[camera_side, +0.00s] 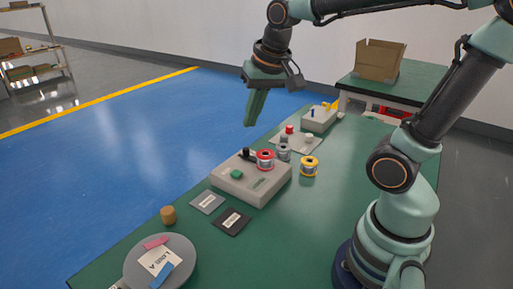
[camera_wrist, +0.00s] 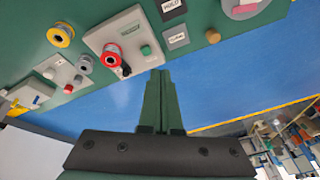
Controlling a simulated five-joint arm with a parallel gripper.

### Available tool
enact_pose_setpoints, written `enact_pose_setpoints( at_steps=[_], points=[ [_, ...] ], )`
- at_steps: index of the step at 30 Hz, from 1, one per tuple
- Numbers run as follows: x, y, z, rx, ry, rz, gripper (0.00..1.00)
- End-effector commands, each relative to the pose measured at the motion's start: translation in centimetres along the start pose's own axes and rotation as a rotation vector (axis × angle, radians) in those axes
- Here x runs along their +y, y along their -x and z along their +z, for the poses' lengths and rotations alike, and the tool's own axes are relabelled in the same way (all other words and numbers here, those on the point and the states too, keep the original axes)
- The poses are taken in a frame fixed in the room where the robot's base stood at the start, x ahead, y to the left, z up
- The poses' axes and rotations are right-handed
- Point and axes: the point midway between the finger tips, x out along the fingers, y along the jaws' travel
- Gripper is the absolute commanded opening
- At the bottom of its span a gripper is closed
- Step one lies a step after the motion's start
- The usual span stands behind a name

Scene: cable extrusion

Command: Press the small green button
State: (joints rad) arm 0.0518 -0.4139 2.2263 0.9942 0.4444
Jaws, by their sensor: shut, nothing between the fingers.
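The small green button (camera_side: 236,174) sits on top of a grey control box (camera_side: 262,193) at the near-left end of its top face. In the wrist view the green button (camera_wrist: 146,50) shows on the box (camera_wrist: 97,38), just above and left of my fingertips in the picture. My gripper (camera_side: 248,121) points down and hangs in the air, well above the table and apart from the box. In the wrist view my gripper (camera_wrist: 160,73) has its green fingers together, with nothing between them.
A red-rimmed spool (camera_side: 265,159) and black knob (camera_side: 245,153) stand on the box. A grey spool (camera_side: 283,152) and yellow spool (camera_side: 309,165) are beyond it. A plate with a red button (camera_side: 289,130) lies farther back. Two label cards (camera_side: 231,221) lie in front.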

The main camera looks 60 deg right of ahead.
Motion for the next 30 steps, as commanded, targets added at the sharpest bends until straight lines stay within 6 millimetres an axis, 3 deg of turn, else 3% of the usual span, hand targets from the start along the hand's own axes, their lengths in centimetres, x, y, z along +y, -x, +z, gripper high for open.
enact_pose_setpoints(
  at_steps=[9,18,24,30],
  points=[
    [0.1,-3.0,-4.6,-0.117,-0.481,0.108,0.0],
    [0.7,-6.9,-7.8,-0.18,-0.886,0.231,0.0],
    [1.1,-8.5,-8.7,-0.194,-1.032,0.282,0.0],
    [1.2,-8.8,-8.9,-0.196,-1.068,0.294,0.0]
  ],
)
